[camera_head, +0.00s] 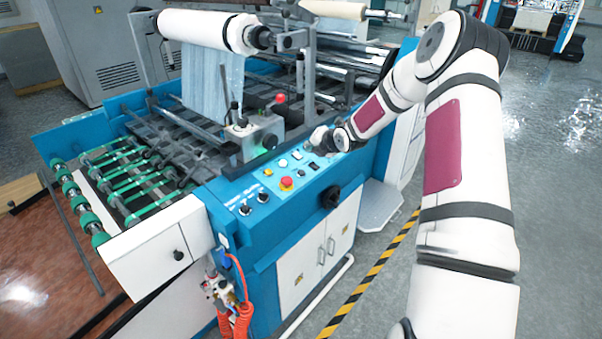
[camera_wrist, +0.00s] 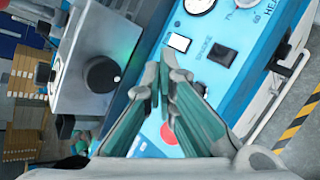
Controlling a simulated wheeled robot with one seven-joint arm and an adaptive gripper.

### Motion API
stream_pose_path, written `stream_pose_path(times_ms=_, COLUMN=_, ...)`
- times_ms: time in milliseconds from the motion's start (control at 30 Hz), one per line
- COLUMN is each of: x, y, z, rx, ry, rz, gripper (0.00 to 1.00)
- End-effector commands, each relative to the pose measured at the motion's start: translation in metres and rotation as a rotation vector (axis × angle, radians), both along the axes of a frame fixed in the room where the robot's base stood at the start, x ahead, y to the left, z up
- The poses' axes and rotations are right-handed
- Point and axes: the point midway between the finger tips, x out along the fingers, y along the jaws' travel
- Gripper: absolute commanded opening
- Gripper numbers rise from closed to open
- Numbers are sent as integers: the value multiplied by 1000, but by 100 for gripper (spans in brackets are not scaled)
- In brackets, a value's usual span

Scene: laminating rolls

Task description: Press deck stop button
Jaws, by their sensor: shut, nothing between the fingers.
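A red mushroom button (camera_head: 287,183) sits on the blue control panel (camera_head: 262,186) of the laminating machine. In the wrist view a red button (camera_wrist: 168,132) shows partly behind my fingers. I cannot read a label naming the deck stop button. My gripper (camera_head: 316,143) is over the far right part of the panel, beyond the red mushroom button. In the wrist view my gripper (camera_wrist: 166,68) has its fingers together with nothing between them. Whether the tips touch the panel cannot be told.
A grey control box with a black knob (camera_wrist: 101,74) stands beside the panel. A second red button (camera_head: 281,98) sits higher up on the machine. A white switch (camera_wrist: 178,42) and a black switch (camera_wrist: 222,54) lie near my fingertips. A black handwheel (camera_head: 331,197) sticks out in front.

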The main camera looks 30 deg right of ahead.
Motion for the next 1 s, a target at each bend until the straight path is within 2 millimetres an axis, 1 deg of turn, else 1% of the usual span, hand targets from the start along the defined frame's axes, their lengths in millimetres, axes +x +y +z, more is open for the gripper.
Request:
stream_pose_path(times_ms=300, x=10, y=3, z=-41, rx=3, ry=2, rz=-1, gripper=0)
stream_pose_path(times_ms=500, x=15, y=5, z=-65, rx=1, ry=2, rz=1, gripper=0)
stream_pose_path(times_ms=700, x=17, y=6, z=-78, rx=0, ry=1, rz=0, gripper=0)
stream_pose_path(times_ms=1000, x=17, y=6, z=-81, rx=1, ry=1, rz=-1, gripper=0)
